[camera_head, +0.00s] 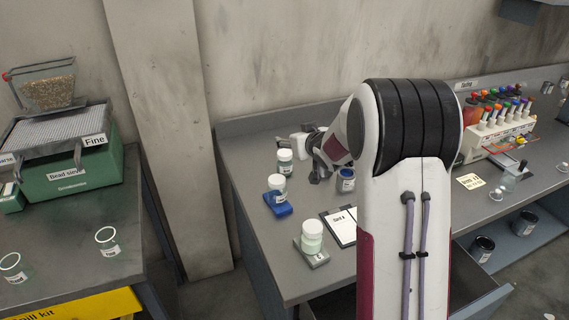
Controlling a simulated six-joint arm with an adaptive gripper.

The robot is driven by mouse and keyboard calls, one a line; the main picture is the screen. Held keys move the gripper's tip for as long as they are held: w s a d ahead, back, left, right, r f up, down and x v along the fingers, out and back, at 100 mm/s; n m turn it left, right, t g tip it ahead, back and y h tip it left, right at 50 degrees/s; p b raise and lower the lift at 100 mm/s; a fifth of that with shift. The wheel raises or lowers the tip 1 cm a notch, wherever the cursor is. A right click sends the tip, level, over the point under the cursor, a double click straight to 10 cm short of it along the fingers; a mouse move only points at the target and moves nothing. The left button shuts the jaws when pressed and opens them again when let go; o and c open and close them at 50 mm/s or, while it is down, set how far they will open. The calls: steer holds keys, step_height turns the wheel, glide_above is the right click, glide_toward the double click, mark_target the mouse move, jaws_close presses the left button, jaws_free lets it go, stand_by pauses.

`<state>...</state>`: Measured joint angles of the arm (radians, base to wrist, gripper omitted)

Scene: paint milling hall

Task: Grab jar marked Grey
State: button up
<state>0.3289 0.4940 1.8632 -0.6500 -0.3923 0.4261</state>
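Several small jars stand on the grey bench, and their labels are too small for me to read, so I cannot tell which is marked Grey. A pale-lidded jar (285,162) stands at the back left. Another jar (277,187) is on a blue base (279,209). A larger jar (311,236) is on a grey base (314,259) in front. A jar with dark bluish contents (346,181) stands just beside and below my gripper (316,153). My gripper is partly hidden by my arm, and its finger opening is unclear.
A clipboard (343,228) lies right of the larger jar, partly behind my arm. A rack of coloured-cap bottles (500,125) stands at the right back. An open shelf (520,238) holds dark cans. A green bead sieve (68,178) and glass jars (107,240) occupy the left table.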

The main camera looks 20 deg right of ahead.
mark_target(288, 164)
steer(key=w+d+f+y, duration=0.1)
steer(key=w+f, duration=0.2)
steer(key=f, duration=0.2)
steer(key=shift+w+f+t, duration=0.15)
steer(key=shift+f+t, duration=0.05)
steer(key=shift+t, duration=0.2)
steer(key=shift+f, duration=0.1)
steer(key=f, duration=0.8)
steer(key=shift+w, duration=0.35)
steer(key=shift+w+f, duration=0.2)
steer(key=shift+w, duration=0.2)
steer(key=shift+w, duration=0.1)
steer(key=shift+x, duration=2.8)
steer(key=shift+a, duration=0.1)
steer(key=c, duration=1.3)
